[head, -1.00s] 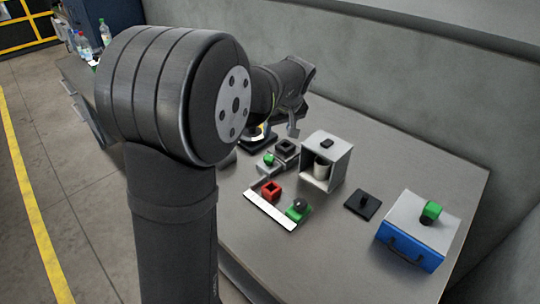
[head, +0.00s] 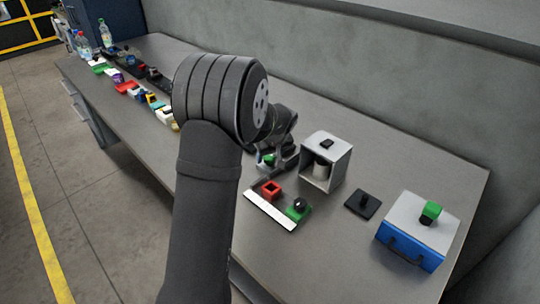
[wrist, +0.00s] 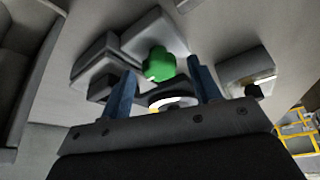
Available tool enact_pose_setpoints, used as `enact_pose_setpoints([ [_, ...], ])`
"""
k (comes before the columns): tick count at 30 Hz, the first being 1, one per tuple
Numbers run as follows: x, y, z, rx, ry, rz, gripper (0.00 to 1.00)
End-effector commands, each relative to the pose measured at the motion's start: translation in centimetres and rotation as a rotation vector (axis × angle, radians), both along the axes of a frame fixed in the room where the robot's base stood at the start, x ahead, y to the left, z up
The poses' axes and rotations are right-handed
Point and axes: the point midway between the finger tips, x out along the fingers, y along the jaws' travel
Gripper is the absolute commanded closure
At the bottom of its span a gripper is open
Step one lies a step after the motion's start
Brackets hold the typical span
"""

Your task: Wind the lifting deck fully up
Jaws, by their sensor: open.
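A grey unit with a green knob stands on the bench. In the wrist view the green knob (wrist: 158,64) shows just beyond and between my fingertips, with the grey body (wrist: 148,32) around it. In the head view my arm hides most of this unit, and only a bit of the green knob (head: 267,158) shows. My gripper (wrist: 162,72) is open, its two blue fingers either side of the knob in the picture. I cannot tell whether they touch it. I cannot tell from the frames which part is the lifting deck or how high it stands.
Right of my gripper are a red square block (head: 271,188), a green block with a black knob (head: 298,208), a white strip (head: 270,210) and an open grey box (head: 342,162). Farther right are a black plate (head: 362,205) and a blue box (head: 408,248). The right bench surface is partly clear.

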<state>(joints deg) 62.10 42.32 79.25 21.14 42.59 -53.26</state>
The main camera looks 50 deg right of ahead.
Motion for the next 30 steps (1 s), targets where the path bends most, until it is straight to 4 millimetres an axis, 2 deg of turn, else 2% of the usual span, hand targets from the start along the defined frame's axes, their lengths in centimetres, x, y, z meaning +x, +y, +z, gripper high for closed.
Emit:
enact_pose_setpoints([
  [7, 0.03, 0.00, -0.09, 0.000, 0.000, 0.000, 0.43],
  [8, 0.02, -0.01, -0.08, 0.000, 0.000, 0.000, 0.47],
  [14, 0.02, -0.01, -0.07, 0.000, 0.000, 0.000, 0.86],
  [23, 0.02, 0.04, -0.05, 0.001, 0.001, -0.027, 0.88],
  [30, 0.05, 0.17, -0.12, 0.000, 0.002, -0.145, 0.88],
])
